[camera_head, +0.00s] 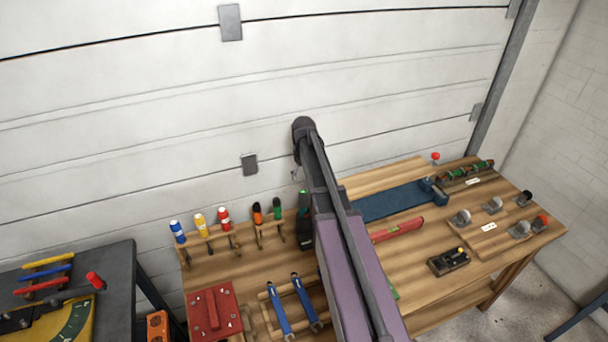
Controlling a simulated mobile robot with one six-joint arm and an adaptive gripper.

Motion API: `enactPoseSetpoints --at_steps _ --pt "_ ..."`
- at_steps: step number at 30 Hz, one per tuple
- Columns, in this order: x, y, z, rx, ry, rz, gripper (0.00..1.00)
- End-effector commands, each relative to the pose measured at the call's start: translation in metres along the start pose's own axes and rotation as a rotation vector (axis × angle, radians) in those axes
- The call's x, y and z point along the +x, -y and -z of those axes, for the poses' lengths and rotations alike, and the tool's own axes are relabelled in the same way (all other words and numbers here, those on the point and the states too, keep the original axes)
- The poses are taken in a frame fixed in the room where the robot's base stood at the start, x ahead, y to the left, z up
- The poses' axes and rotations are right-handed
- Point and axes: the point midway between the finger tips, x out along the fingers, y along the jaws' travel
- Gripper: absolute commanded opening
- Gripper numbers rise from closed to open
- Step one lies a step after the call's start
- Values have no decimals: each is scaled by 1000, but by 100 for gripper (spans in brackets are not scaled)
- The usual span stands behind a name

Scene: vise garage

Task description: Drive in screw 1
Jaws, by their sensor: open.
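Screw 1 cannot be made out in the head view. Upright screwdriver-like tools stand in a rack along the bench's back left, with blue (178,231), yellow (201,224), red (224,217), orange-and-black (257,214) and green (277,209) handles. A dark item with a green top (305,232) stands right of them, partly hidden by my arm; I cannot tell what it is. My arm rises from the bottom middle across the workbench, its dark far end in front of the garage door. My gripper is hidden or too small to make out there.
The wooden workbench (375,260) holds a red box (212,312), blue wrenches (279,310), a blue vise-like tool (395,202), a red level (398,230), a dark plane (448,262) and several grey-headed items at right. A dark table (118,290) stands left across a gap.

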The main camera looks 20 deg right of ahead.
Motion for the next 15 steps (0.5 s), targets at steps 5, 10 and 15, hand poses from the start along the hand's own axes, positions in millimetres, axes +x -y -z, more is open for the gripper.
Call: enactPoseSetpoints --at_steps 5,10,15 --pt "18 0 0 0 0 0 94" --pt "31 0 0 -1 0 0 94" --pt "44 1 0 -1 0 0 94"
